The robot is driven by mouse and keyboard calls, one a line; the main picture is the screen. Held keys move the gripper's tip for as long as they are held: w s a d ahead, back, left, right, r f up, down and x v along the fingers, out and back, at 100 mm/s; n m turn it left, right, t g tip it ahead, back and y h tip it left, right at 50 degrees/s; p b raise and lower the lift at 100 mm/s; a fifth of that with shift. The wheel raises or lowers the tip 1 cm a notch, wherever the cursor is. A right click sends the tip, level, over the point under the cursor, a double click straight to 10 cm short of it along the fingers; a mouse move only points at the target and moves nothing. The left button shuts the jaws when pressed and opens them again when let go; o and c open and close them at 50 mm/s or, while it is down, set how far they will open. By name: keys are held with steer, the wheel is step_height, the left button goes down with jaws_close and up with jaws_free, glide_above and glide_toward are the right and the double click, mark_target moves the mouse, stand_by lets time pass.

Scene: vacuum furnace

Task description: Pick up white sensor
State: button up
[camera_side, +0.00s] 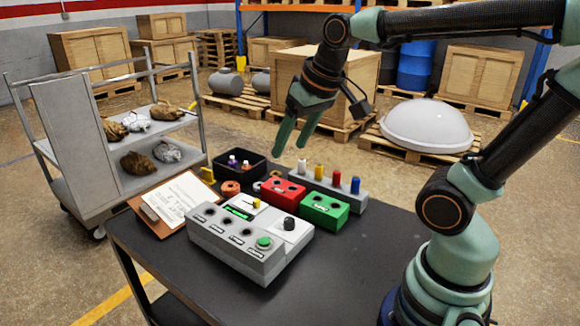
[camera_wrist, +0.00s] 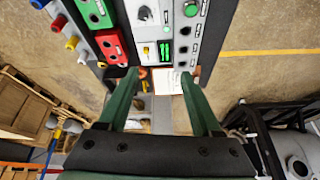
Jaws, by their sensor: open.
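The white sensor (camera_side: 302,167) stands upright at the left end of a grey rack (camera_side: 343,200), beside a yellow sensor (camera_side: 318,171), a red sensor (camera_side: 336,180) and a blue sensor (camera_side: 355,186). In the wrist view the white sensor (camera_wrist: 101,64) is small, at the end of the row, left of my fingers. My gripper (camera_side: 290,148) is open and empty, pointing down above the table's far side, near the white sensor's end of the rack. It also shows in the wrist view (camera_wrist: 157,75), with nothing between its fingers.
A red box (camera_side: 283,191) and a green box (camera_side: 324,210) stand in front of the rack. A grey control panel (camera_side: 240,250), a clipboard (camera_side: 172,203) and a black bin (camera_side: 222,172) are on the table (camera_side: 350,265). The table's front right is clear.

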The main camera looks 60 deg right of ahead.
steer(key=w+d+r+m+g, duration=0.1)
steer(key=w+d+r+m, duration=0.1)
steer(key=w+d+m, duration=0.3)
steer(key=m+g, duration=0.4)
steer(key=m, duration=0.6)
glide_above(302, 160)
step_height(302, 160, down, 11)
steer(key=shift+n, duration=0.3)
steer(key=f, duration=0.4)
steer(key=w+f, duration=0.1)
steer(key=f, duration=0.1)
steer(key=shift+d+f, duration=0.1)
steer(key=shift+f, duration=0.2)
steer(key=shift+s+f, duration=0.2)
steer(key=shift+f, duration=1.1)
steer(key=shift+s+f, duration=0.2)
steer(key=shift+f, duration=1.1)
jaws_close()
